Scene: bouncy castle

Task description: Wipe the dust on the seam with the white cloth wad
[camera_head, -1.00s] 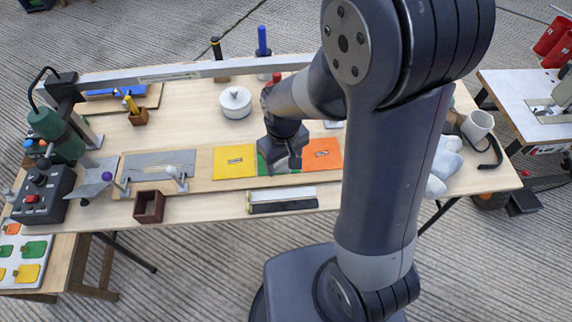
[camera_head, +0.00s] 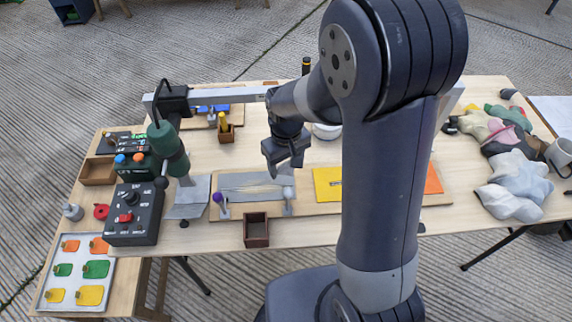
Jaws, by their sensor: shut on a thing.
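My gripper (camera_head: 279,168) is shut above the right end of a grey plate (camera_head: 240,183) on the wooden board. A small pale thing, which looks like the white cloth wad (camera_head: 275,173), shows at its fingertips, mostly hidden by the jaws. Whether it touches the plate I cannot tell. A seam runs along the plate, with a pale dusty streak (camera_head: 245,190) on it. A knob-topped post with a white ball (camera_head: 288,193) stands at the plate's right front, and one with a purple ball (camera_head: 218,197) at its left front.
A black control box (camera_head: 135,213) and a green tool on a stand (camera_head: 168,145) are left of the plate. A dark open box (camera_head: 257,230) is in front. A yellow panel (camera_head: 327,184) lies right. Crumpled cloths (camera_head: 515,185) lie at the far right.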

